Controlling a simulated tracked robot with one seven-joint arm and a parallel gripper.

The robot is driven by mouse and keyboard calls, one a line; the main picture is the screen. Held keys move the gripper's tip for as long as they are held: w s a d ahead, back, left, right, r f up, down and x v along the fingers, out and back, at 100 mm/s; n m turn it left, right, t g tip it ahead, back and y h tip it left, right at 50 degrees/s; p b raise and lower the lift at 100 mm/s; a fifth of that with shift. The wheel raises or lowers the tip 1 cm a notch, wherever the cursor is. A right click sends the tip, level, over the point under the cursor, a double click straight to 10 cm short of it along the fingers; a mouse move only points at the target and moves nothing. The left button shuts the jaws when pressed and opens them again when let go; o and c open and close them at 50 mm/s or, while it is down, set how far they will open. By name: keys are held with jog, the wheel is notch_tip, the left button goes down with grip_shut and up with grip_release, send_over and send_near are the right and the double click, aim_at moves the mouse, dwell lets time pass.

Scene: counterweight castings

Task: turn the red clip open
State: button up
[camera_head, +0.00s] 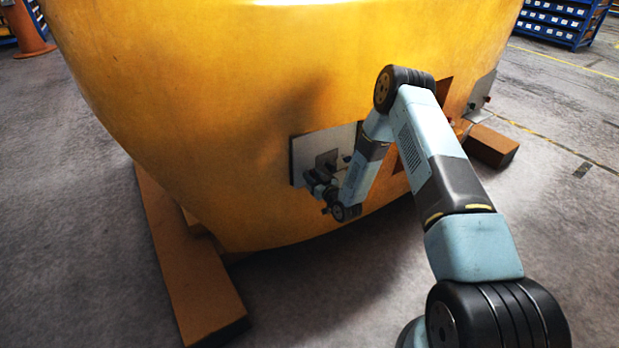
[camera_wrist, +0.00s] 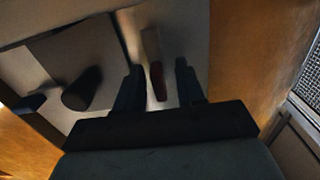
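The red clip (camera_wrist: 157,80) shows in the wrist view as a narrow dark-red piece with a pale, tan upper part, in front of a grey metal plate (camera_wrist: 185,30). My gripper (camera_wrist: 158,82) is open, with one black finger on each side of the clip. A gap shows between the clip and each finger; I cannot tell how deep the clip sits between them. In the head view my gripper (camera_head: 318,182) is at the grey plate (camera_head: 299,163) on the yellow casting. My gripper and arm hide the clip there.
A black knob (camera_wrist: 82,92) stands out from the plate left of my gripper. The yellow casting (camera_head: 220,100) rests on timber beams (camera_head: 190,265). Another plate (camera_head: 481,92) stands out at its right side. Blue shelving (camera_head: 560,20) is far back.

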jog(key=v, duration=1.3)
jog(key=shift+s+d, duration=0.25)
jog(key=w+d+r+g+h, duration=0.1)
jog(key=w+d+r+h, duration=0.15)
jog(key=r, duration=0.65)
jog(key=w+d+r+g+h, duration=0.1)
jog(key=d+r+h, duration=0.15)
jog(key=r, duration=0.55)
jog(key=w+d+r+g+h, duration=0.1)
jog(key=w+d+r, duration=0.15)
jog(key=r, duration=0.65)
jog(key=s+d+r+m+g+h, duration=0.2)
jog(key=s+d+r, duration=0.2)
jog(key=s+r, duration=0.55)
jog(key=s+d+r+m+g+h, duration=0.2)
jog(key=s+d+r, duration=0.2)
jog(key=s+r, duration=0.55)
jog(key=s+r+m+g, duration=0.1)
jog(key=s+r, duration=0.1)
jog(key=s, duration=0.8)
jog(key=s+r+m+g, duration=0.1)
jog(key=s+r, duration=0.2)
jog(key=s, duration=0.8)
jog(key=shift+s+m, duration=0.3)
jog(key=shift+s, duration=0.05)
